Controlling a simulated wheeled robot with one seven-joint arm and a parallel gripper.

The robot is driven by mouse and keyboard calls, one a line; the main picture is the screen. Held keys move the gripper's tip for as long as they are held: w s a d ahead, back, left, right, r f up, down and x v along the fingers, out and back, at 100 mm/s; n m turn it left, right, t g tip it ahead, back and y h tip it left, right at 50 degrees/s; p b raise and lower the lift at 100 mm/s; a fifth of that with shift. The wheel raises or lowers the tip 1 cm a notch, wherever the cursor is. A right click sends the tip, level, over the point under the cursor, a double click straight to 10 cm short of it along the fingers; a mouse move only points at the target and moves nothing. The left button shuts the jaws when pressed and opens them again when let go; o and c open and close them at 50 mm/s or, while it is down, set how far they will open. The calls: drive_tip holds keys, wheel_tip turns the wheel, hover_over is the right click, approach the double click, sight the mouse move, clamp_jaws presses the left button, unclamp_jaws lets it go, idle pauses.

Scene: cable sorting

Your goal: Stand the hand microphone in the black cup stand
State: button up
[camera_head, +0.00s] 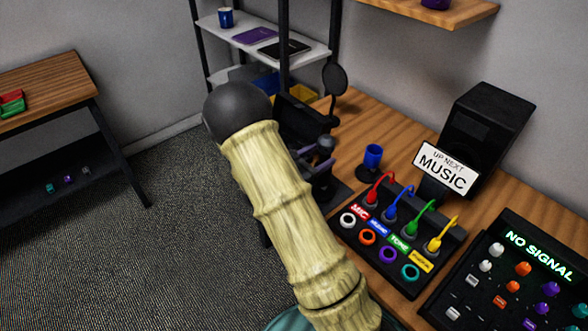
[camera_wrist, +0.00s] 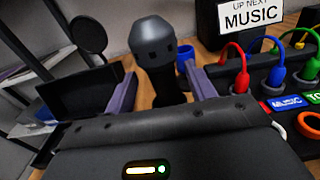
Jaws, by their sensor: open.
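The hand microphone (camera_wrist: 153,45), with a dark grey ball head and black handle, stands roughly upright between my fingers in the wrist view. Its ball head also shows small in the head view (camera_head: 326,143). My gripper (camera_wrist: 162,92) is open, with one purple finger on each side of the handle and gaps visible beside it. In the head view my gripper (camera_head: 316,160) is partly hidden by my arm. The lower handle is hidden behind my gripper body. I cannot make out the black cup stand clearly, nor whether the microphone sits in it.
A blue cup (camera_head: 373,157) is just behind the microphone. To the right are a cable panel (camera_head: 398,240) with coloured plugs, a MUSIC sign (camera_head: 446,168), a speaker (camera_head: 487,125) and a mixer (camera_head: 515,275). A round black screen (camera_head: 335,78) rises behind left.

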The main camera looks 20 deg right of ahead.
drive_tip(key=v, duration=1.6)
drive_tip(key=shift+s+a, duration=0.2)
drive_tip(key=shift+a, duration=0.15)
drive_tip(key=shift+r, duration=0.1)
